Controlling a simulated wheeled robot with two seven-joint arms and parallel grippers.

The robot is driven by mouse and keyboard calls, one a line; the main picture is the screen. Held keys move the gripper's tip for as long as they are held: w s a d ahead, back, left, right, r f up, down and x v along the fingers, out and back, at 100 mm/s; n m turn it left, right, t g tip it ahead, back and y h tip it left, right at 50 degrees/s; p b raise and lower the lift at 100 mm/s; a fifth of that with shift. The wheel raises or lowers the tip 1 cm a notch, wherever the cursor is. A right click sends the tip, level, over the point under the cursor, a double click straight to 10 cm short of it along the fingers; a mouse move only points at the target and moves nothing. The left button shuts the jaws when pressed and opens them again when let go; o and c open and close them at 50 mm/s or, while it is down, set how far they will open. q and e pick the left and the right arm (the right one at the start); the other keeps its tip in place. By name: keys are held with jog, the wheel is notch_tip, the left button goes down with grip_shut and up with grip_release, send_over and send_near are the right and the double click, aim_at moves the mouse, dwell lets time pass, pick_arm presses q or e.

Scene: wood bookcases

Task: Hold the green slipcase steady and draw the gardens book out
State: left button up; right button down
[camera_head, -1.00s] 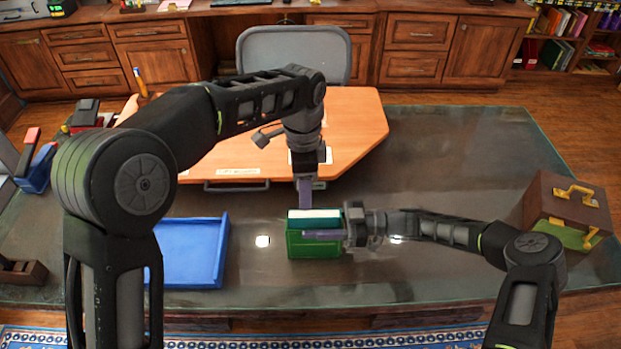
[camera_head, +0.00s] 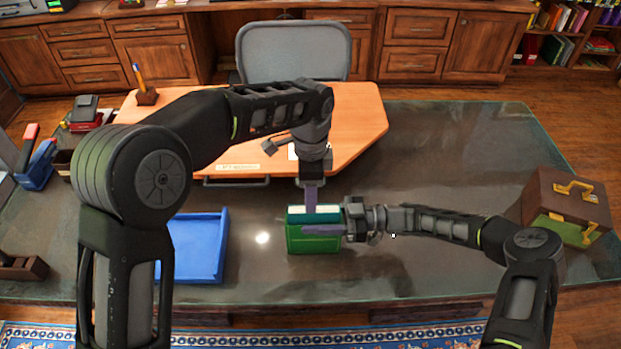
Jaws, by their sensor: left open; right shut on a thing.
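The green slipcase (camera_head: 313,245) stands on the dark glass-topped table near its front middle. A teal book with white page edges, taken as the gardens book (camera_head: 327,217), sits in it and shows above the slipcase's top. My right gripper (camera_head: 325,230) comes in from the right and is shut on the slipcase, one finger lying across its front. My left gripper (camera_head: 311,204) points down from above, open, with its fingers at the book's top edge. The book's lower part is hidden inside the slipcase, and its title cannot be read.
A blue tray (camera_head: 222,250) lies left of the slipcase, partly behind my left arm. A brown and green box with a brass handle (camera_head: 570,207) stands at the far right. An orange desk board (camera_head: 352,130) lies behind.

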pick_arm(q)
notch_tip(320, 180, down, 7)
jog(key=shift+r, duration=0.15)
grip_shut()
dwell(0.6)
dwell(0.9)
